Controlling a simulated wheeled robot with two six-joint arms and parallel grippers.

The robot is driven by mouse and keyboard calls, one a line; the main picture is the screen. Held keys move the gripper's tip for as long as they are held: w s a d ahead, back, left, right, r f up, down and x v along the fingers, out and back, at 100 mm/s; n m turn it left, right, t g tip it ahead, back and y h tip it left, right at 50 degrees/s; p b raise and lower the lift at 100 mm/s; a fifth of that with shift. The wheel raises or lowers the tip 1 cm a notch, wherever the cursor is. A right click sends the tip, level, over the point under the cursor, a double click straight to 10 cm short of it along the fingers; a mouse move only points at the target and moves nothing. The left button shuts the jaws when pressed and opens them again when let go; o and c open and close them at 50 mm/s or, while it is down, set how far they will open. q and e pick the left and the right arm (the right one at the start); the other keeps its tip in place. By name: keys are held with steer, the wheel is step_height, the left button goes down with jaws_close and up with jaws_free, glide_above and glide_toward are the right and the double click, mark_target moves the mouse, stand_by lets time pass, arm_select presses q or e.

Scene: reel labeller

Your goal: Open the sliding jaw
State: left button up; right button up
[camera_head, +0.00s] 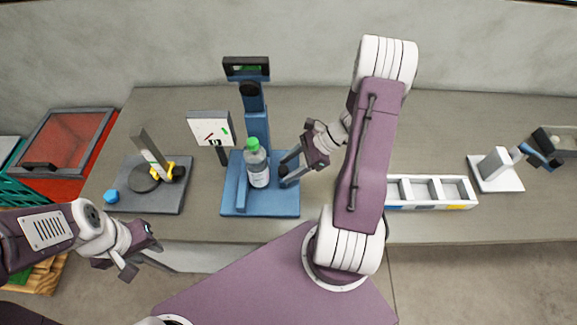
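A blue machine stands on the table, with a flat base (262,207), an upright column (257,115) and a dark head (246,68). A clear bottle (258,172) with a green cap stands upright on the base. A low blue wall (242,190) is left of the bottle. A small dark part (288,182), possibly the sliding jaw's knob, is right of the bottle. My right gripper (291,167) is at this dark part; whether it grips it is unclear. My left gripper (145,268) is open and empty in front of the table's edge.
A white dial panel (211,130) stands left of the column. A grey stand (145,188) with a blue knob is further left, beside a red-bottomed tray (75,143). A white compartment bin (432,205) and a white device (496,172) are right.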

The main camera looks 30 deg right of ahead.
steer(key=shift+d+r, duration=0.3)
steer(key=v, duration=0.8)
steer(key=shift+s, duration=0.15)
